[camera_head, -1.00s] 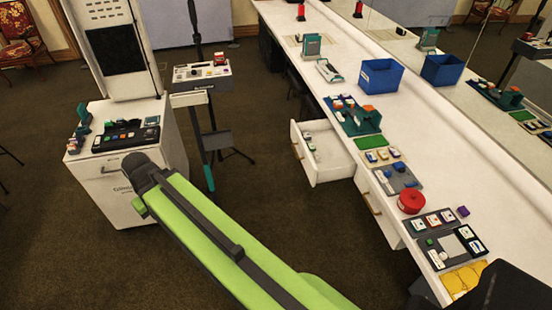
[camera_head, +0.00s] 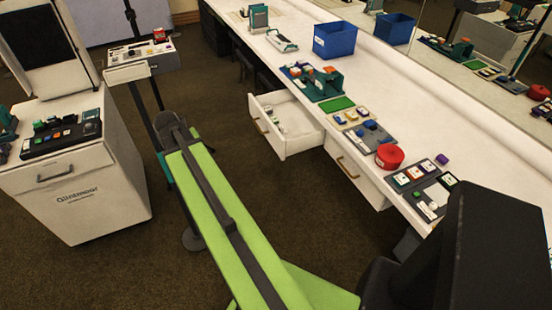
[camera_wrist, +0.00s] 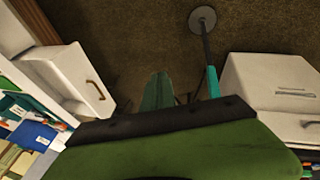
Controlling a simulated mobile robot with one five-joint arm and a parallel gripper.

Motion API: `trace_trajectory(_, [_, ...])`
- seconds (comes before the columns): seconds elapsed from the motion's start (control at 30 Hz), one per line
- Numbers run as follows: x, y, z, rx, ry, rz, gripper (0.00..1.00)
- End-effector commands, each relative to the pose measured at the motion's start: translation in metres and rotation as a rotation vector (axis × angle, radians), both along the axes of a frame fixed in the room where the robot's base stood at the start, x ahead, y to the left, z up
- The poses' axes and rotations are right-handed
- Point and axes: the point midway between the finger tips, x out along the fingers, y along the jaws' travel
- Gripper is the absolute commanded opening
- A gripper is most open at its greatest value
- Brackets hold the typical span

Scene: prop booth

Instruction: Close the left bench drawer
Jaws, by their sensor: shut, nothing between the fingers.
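The left bench drawer (camera_head: 290,138) is pulled out from under the long white bench (camera_head: 365,95). It has a white front, a wooden handle and a few small items inside. In the wrist view, a white drawer front with a handle (camera_wrist: 75,80) shows at the left, and it looks like this drawer. My gripper (camera_wrist: 160,76) shows as green fingers, shut and empty, over the brown floor. It is apart from the drawer, to the right of it in the wrist view. In the head view, my green arm reaches out left of the drawer; its fingertips are not clear there.
A second bench drawer (camera_head: 358,178) is shut, right of the open one. A white cabinet (camera_head: 75,195) stands at the left. A stand with a small console (camera_head: 140,65) is beyond my arm. A blue bin (camera_head: 334,40) stands on the bench.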

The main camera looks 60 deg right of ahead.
Motion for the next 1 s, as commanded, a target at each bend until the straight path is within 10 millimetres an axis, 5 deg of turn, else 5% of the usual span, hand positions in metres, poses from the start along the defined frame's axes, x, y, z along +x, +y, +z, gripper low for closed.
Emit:
trace_trajectory(0.03, [-0.023,-0.057,-0.039,-0.051,-0.013,-0.071,0.0])
trace_trajectory(0.1, [-0.056,-0.121,-0.053,-0.12,-0.025,-0.148,0.0])
trace_trajectory(0.2, [-0.1,-0.184,-0.064,-0.196,-0.03,-0.224,0.0])
trace_trajectory(0.3, [-0.127,-0.217,-0.066,-0.24,-0.03,-0.263,0.0])
trace_trajectory(0.57, [-0.137,-0.231,-0.067,-0.257,-0.028,-0.276,0.0])
trace_trajectory(1.0, [-0.133,-0.284,-0.144,-0.256,-0.029,-0.277,0.0])
